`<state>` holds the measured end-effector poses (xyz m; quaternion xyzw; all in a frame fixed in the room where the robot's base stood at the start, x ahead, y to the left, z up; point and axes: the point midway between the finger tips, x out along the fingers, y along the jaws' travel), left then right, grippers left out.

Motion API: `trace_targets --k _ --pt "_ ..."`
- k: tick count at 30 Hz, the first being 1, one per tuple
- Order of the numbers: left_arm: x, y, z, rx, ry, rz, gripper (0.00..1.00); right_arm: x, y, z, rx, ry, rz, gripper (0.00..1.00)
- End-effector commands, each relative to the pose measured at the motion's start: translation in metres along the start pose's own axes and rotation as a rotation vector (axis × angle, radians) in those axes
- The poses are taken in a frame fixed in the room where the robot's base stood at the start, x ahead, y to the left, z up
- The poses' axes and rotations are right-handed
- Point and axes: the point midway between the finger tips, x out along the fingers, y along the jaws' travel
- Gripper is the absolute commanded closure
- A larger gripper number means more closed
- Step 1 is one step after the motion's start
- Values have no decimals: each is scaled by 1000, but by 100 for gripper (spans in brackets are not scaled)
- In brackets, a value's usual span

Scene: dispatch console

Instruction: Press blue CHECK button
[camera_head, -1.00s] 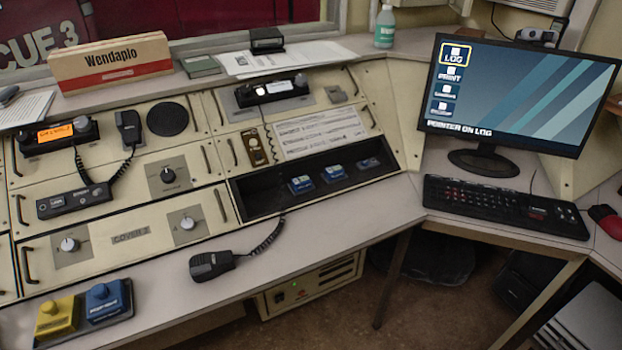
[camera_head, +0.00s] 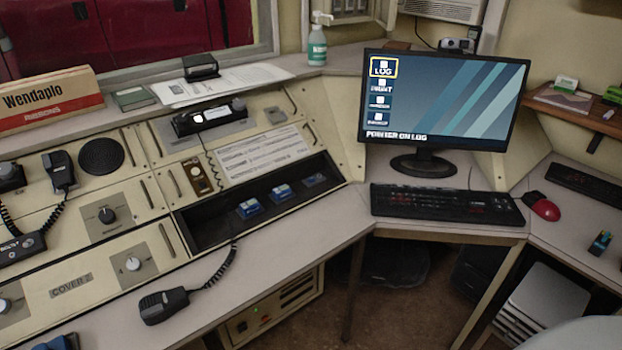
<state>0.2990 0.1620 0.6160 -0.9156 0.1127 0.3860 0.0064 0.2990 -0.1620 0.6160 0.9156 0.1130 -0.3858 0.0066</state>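Several blue-topped items are in view, and I cannot read CHECK on any of them. A blue button (camera_head: 58,343) is cut off by the bottom left edge. A small blue and dark item (camera_head: 600,242) stands on the right desk. Neither of my grippers is in view.
A handheld microphone (camera_head: 164,306) with a coiled cord lies on the console's front ledge. A monitor (camera_head: 440,105), a keyboard (camera_head: 445,205) and a red mouse (camera_head: 541,206) are on the desk to the right. The ledge right of the microphone is clear.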

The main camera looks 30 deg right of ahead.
Motion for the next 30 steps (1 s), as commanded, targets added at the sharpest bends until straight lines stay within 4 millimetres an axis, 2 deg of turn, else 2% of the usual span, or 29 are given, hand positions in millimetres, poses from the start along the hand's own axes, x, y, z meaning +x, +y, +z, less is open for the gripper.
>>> trace_targets --k 4,12,14,30 --pt "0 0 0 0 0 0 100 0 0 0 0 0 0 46" --pt "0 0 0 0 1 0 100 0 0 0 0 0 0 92" --pt "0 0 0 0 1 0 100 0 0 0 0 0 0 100" --pt "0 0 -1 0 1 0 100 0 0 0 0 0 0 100"
